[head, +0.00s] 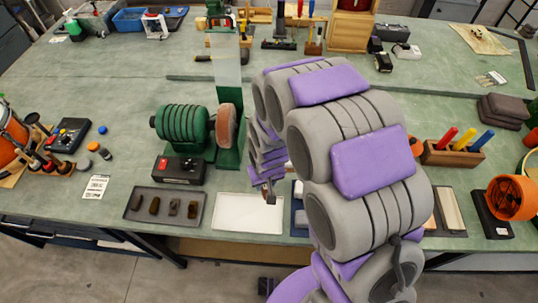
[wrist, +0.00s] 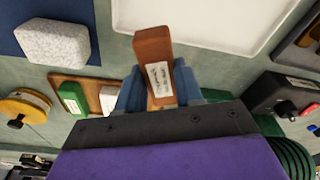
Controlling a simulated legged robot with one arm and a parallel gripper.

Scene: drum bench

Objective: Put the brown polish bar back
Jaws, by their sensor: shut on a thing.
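The brown polish bar (wrist: 153,55), with a white label, is clamped between the blue fingers of my gripper (wrist: 158,85) in the wrist view. It juts out past the fingertips. In the head view my gripper (head: 268,194) hangs over the bench, just behind the white tray (head: 247,226) and right of the grinding machine; the bar is too small there to make out well. A wooden holder (wrist: 62,83) with a green bar (wrist: 72,98) and a white bar (wrist: 108,99) lies left of my gripper in the wrist view. My fingers hide its near end.
A dark tray (head: 128,206) with several small dark blocks lies left of the white tray. The green machine (head: 182,122) and its black switch box (head: 178,169) stand close by on the left. A pale block (wrist: 57,42) sits on a blue mat. My arm hides the bench centre-right.

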